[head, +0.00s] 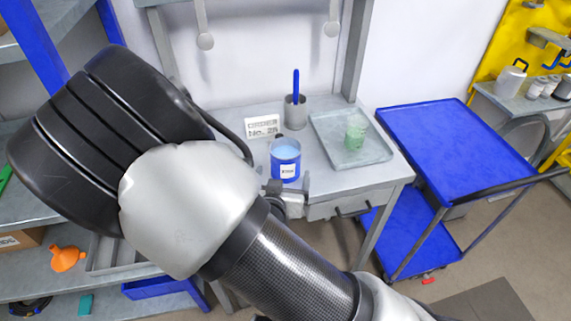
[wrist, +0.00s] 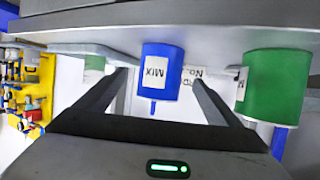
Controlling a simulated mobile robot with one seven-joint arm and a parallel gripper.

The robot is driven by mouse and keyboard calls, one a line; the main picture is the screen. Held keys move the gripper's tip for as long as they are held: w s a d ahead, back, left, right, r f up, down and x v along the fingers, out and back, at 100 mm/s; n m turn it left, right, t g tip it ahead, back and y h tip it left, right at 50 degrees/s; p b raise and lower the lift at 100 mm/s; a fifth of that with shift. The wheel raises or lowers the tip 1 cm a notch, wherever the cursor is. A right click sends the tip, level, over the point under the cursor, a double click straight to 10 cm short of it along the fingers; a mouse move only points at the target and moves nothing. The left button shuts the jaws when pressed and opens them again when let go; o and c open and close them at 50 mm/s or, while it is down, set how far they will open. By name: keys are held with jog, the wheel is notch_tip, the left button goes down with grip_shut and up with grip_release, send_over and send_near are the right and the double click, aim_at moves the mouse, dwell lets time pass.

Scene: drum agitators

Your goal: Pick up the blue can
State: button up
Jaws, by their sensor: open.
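The blue can (head: 285,163) stands upright near the front of the grey workbench. It is open at the top, with light blue contents and a white label. In the wrist view, which is upside down, the blue can (wrist: 160,72) shows its label "MIX" and stands centred ahead of my gripper (wrist: 160,78). The two fingers are apart, with one tip on each side of the can's outline and gaps visible. In the head view my gripper (head: 286,198) is at the can's front, low by the bench edge, partly hidden by my arm. How deep the can sits between the fingers is unclear.
A green can (wrist: 275,85) stands close beside it, right in the wrist view. Behind are a grey cup (head: 295,116) with a blue stick and an order sign (head: 262,126). A tray (head: 378,151) holds a green beaker (head: 355,134). A blue cart (head: 450,140) stands right.

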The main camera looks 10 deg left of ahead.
jog(key=x, duration=0.8)
jog(key=shift+w+f, duration=0.15)
jog(key=shift+f, duration=0.25)
jog(key=c, duration=1.2)
jog(key=shift+r, duration=0.1)
jog(key=shift+c, duration=1.4)
